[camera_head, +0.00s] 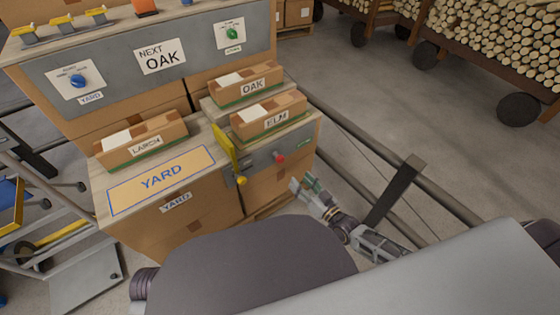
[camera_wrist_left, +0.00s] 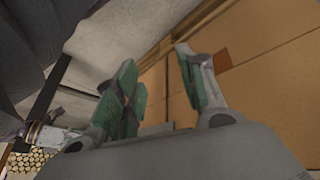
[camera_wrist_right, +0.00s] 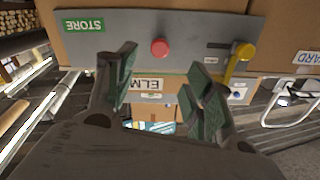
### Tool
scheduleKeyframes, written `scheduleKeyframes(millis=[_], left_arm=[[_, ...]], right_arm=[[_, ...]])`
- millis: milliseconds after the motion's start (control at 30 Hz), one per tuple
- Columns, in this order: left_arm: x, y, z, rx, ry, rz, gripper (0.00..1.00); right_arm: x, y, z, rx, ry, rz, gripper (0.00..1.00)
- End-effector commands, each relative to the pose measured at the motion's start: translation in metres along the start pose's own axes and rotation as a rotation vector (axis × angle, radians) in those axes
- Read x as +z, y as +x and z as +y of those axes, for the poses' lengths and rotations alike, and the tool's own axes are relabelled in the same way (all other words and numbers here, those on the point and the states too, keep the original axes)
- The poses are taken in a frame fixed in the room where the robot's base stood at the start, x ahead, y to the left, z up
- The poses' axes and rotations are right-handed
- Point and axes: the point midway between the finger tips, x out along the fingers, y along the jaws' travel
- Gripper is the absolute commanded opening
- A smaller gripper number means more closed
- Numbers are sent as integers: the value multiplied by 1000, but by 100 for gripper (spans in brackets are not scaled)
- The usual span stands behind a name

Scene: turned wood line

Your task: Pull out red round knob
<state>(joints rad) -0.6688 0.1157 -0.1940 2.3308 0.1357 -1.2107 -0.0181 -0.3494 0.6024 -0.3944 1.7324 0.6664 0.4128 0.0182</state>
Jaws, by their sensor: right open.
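The red round knob (camera_head: 279,158) sits on the grey front panel of the right-hand box unit, below the ELM tray. It also shows in the right wrist view (camera_wrist_right: 159,47), top centre, beyond the fingertips. My right gripper (camera_head: 302,184) is open and empty, just in front of the panel, to the right of and below the knob in the head view. In the right wrist view its two fingers (camera_wrist_right: 160,75) stand apart, with the knob beyond the gap. My left gripper (camera_wrist_left: 156,58) is open and empty, facing brown box panels; it does not show in the head view.
A yellow lever (camera_head: 229,152) with a yellow ball end stands left of the knob on the same panel. A green STORE label (camera_wrist_right: 84,25) is on the knob's other side. Trays marked ELM (camera_head: 268,117), OAK (camera_head: 246,86) and LARCH (camera_head: 143,141) stand above. Rails run along the floor at right.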

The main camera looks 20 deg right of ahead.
Motion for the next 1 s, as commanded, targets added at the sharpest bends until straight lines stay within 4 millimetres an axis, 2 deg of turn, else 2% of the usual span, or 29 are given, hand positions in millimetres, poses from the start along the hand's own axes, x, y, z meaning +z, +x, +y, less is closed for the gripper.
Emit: scheduleKeyframes(millis=[267,467,1000], left_arm=[[0,2,0,1,-1,2,40],[2,8,0,7,-5,12,40],[11,41,2,37,-31,75,40]], right_arm=[[0,2,0,0,0,1,52],[0,11,0,0,1,1,52],[0,62,0,0,1,2,52]])
